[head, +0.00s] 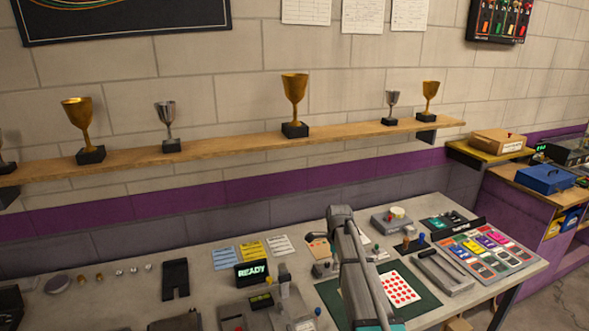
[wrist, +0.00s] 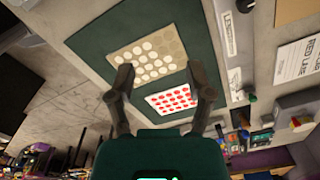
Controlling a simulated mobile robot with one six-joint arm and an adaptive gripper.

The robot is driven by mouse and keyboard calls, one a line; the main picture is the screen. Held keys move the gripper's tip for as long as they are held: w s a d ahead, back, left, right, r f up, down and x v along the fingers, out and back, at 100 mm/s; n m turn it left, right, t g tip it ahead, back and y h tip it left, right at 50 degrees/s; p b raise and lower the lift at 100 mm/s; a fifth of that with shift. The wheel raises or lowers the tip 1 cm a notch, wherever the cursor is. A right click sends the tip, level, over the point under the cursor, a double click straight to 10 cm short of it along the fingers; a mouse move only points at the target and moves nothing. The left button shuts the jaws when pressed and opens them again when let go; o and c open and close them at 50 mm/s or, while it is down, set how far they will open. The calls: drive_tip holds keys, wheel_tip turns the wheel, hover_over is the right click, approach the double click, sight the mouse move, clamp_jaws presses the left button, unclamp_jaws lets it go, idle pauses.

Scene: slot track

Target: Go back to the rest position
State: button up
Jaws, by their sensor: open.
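My gripper (wrist: 160,74) is open and empty in the wrist view, its two dark fingers spread apart. Between and beyond the fingers lies a dark green mat (wrist: 98,42) with a beige card of pale round spots (wrist: 160,42) and a white card with red dots (wrist: 172,98). In the head view my arm rises over the workbench (head: 200,290) at lower centre, in front of part of the mat (head: 425,299). The red-dot card (head: 400,288) shows just right of the arm. My gripper's fingers are not visible in the head view.
A small READY display (head: 252,270) stands left of my arm. A grey device (head: 443,272) and a panel of coloured cards (head: 487,250) lie to the right. A shelf with several trophy cups (head: 225,150) runs along the wall behind. The air above the bench's left part looks clear.

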drive_tip(key=s+n, duration=1.9)
drive_tip(key=s, duration=0.7)
drive_tip(key=shift+s+a, duration=0.15)
